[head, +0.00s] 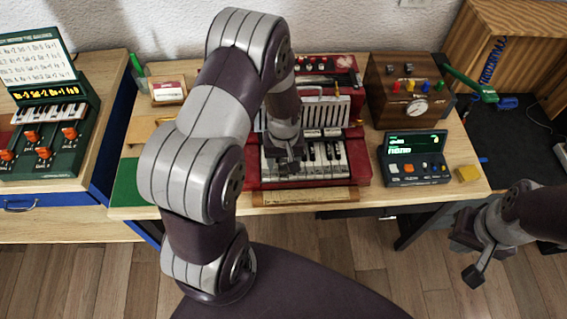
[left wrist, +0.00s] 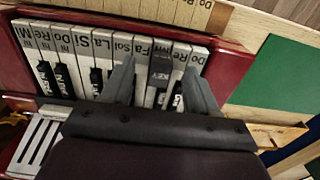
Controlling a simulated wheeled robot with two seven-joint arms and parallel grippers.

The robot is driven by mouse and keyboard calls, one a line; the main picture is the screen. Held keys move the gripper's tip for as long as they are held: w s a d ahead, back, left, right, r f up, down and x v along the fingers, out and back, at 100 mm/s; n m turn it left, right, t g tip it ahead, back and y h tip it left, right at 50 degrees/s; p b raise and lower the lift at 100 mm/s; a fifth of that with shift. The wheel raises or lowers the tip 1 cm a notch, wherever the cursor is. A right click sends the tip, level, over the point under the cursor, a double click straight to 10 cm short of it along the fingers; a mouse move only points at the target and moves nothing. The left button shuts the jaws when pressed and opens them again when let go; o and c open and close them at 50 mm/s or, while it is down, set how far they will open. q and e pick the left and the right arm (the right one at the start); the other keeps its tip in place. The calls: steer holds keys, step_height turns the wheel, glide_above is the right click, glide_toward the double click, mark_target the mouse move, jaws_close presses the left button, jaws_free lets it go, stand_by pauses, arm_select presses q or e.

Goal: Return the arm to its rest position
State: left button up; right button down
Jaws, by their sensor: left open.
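My left arm reaches up and over the red toy piano (head: 363,165). Its left gripper (head: 288,160) is over the white and black keys in the head view. In the left wrist view the two grey fingers of the left gripper (left wrist: 160,85) are apart, with labelled piano keys (left wrist: 75,50) behind and between them. I cannot tell whether the fingertips touch the keys. My right gripper (head: 468,258) hangs at the right, off the table's front edge, with nothing visible in it.
A wooden box with a dial (head: 395,85) and a dark console (head: 413,160) stand right of the piano. A yellow block (head: 467,173) lies near the table's right corner. A green keyboard device (head: 45,125) is on the left desk. A green mat (head: 130,184) lies left of the piano.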

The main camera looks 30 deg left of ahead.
arm_select(q)
step_height(320, 180, up, 11)
steer(key=s+d+r+m+t, duration=0.1)
steer(key=s+d+r+m, duration=0.2)
steer(key=s+d+m, duration=0.2)
steer(key=s+m, duration=0.1)
steer(key=s, duration=0.2)
steer(key=shift+s+r+m, duration=0.3)
steer(key=shift+r, duration=0.1)
